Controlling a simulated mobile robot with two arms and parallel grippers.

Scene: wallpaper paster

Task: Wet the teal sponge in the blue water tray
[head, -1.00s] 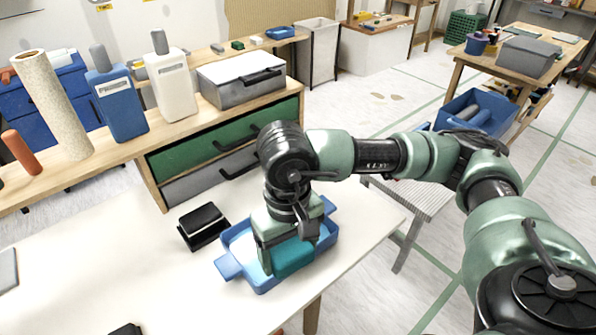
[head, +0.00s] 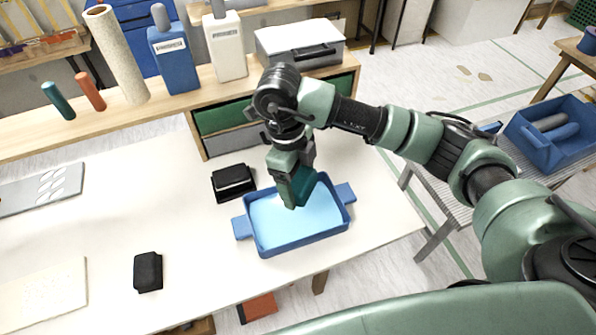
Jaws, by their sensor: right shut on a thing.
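The blue water tray (head: 262,247) sits on the white table, with a handle at each end and a light blue inside. My right gripper (head: 296,194) is shut on the teal sponge (head: 303,187) and holds it over the back middle part of the tray. The sponge is tilted and partly hidden by the gripper. It looks raised above the tray's floor, but I cannot tell its exact height. My left gripper is not in the head view.
A black block (head: 233,181) lies just behind the tray, and another black block (head: 148,272) lies to its front left. A shelf with blue and white bottles (head: 174,62) stands at the back. The table left of the tray is mostly clear.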

